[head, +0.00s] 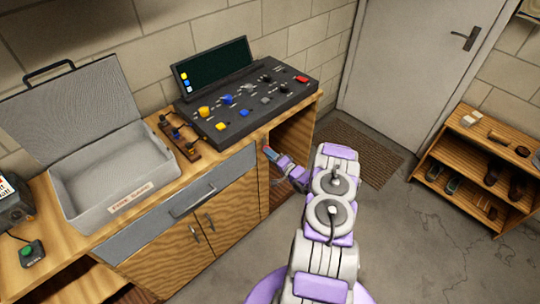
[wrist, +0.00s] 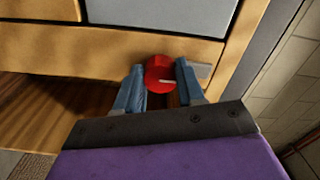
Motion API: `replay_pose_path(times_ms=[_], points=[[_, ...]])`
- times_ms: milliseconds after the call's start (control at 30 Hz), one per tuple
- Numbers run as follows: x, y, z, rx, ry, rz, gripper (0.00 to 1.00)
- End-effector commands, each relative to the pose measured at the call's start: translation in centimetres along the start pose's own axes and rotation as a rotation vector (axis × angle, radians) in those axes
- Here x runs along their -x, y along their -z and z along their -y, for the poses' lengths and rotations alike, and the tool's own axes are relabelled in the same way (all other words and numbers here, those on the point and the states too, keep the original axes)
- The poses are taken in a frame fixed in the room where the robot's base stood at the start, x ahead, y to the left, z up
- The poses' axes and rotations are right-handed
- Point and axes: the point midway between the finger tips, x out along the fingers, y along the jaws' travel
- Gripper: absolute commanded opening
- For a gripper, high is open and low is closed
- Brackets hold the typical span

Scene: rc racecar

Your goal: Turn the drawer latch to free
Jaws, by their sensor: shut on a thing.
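The drawer latch (wrist: 159,74) is a round red knob with a pale pointer mark, on the wooden front of the workbench in the wrist view. My gripper (wrist: 160,84) has its two blue-grey fingers on either side of the knob, shut on it. In the head view my gripper (head: 268,151) is at the bench front, right of the drawer, and the knob is mostly hidden there. The grey drawer (head: 178,205) with a bar handle looks closed.
An open grey case (head: 75,205) and a black control panel (head: 250,100) stand on the bench. Cupboard doors (head: 215,230) are below the drawer. An open compartment (head: 292,150) is beside my gripper. A shoe rack (head: 480,150) stands at the right, with clear floor between.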

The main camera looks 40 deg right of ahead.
Motion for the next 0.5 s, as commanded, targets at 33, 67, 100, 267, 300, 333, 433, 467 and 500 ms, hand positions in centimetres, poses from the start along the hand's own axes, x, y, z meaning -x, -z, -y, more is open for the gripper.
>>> replay_pose_path(times_ms=[33, 67, 100, 267, 300, 333, 433, 467, 500], points=[[0.24, -0.08, -0.45, -0.006, -0.01, -0.002, 0.08], [0.24, -0.08, -0.45, -0.006, -0.01, -0.002, 0.08], [0.24, -0.08, -0.45, -0.005, -0.01, -0.002, 0.41], [0.19, -0.03, -0.29, -0.003, -0.007, -0.002, 0.57], [0.19, -0.04, -0.25, -0.003, -0.006, -0.002, 0.6], [0.18, -0.02, -0.21, -0.003, -0.005, -0.002, 0.63], [0.16, -0.07, -0.1, -0.001, -0.003, -0.001, 0.64], [0.15, -0.09, -0.06, -0.001, -0.003, -0.001, 0.64], [0.14, -0.1, -0.02, 0.0, -0.003, -0.001, 0.64]])
